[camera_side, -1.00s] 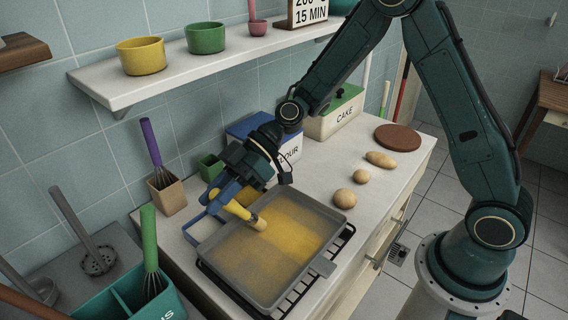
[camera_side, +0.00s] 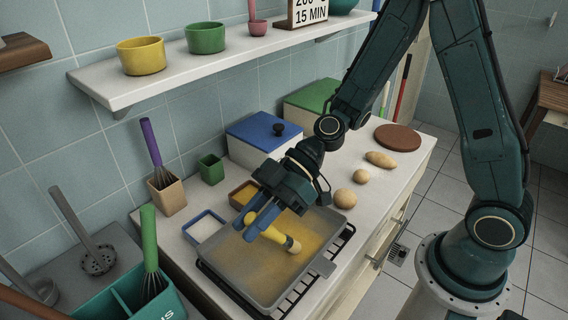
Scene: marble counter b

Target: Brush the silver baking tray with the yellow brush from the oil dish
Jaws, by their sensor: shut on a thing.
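The silver baking tray (camera_side: 246,277) lies on a black wire rack on the counter. Much of its floor is coated with yellow oil, and the near left part looks greyer. My gripper (camera_side: 262,224) is over the tray, its blue fingers shut on the yellow brush (camera_side: 271,232). The brush is tilted, with its bristle end pointing right and down at the oily tray floor. I cannot tell for sure whether the bristles touch. The oil dish (camera_side: 238,194), small with amber contents, stands behind the tray, partly hidden by my gripper.
A blue-rimmed dish with white contents (camera_side: 205,228) sits left of the oil dish. A blue-lidded canister (camera_side: 262,132) stands behind my arm. Two round potato-like items (camera_side: 345,199) and a longer one (camera_side: 380,159) lie right of the tray. A whisk holder (camera_side: 167,196) stands at left.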

